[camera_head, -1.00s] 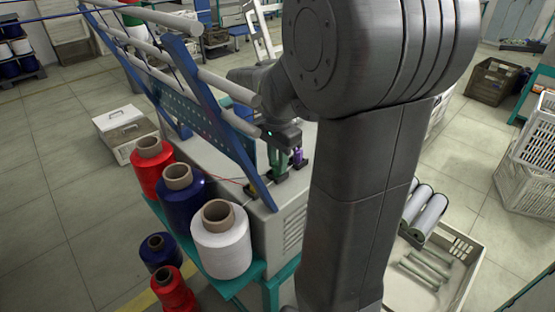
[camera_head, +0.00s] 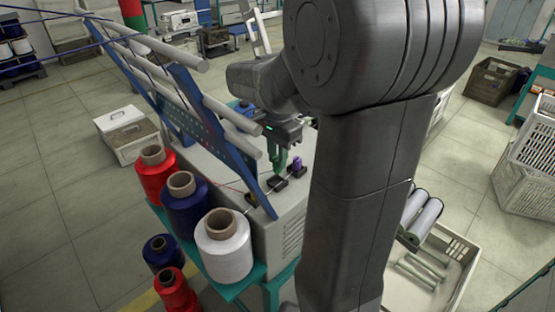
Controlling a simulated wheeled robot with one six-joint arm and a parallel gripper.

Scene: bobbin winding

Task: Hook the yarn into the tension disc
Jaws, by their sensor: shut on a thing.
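My gripper (camera_head: 281,170) has green fingers and is shut, with its tips over the small black fittings on top of the grey winder housing (camera_head: 285,220). A purple-topped fitting (camera_head: 296,164), which may be the tension disc, stands just right of the fingers. A black fitting (camera_head: 278,183) sits just below the fingertips. I cannot tell whether the yarn touches a disc.
Red (camera_head: 152,172), blue (camera_head: 185,205) and white (camera_head: 223,245) yarn cones stand on the teal shelf left of the housing. A slanted blue frame (camera_head: 200,120) with grey rollers rises close left of my gripper. A pale crate (camera_head: 455,255) stands right.

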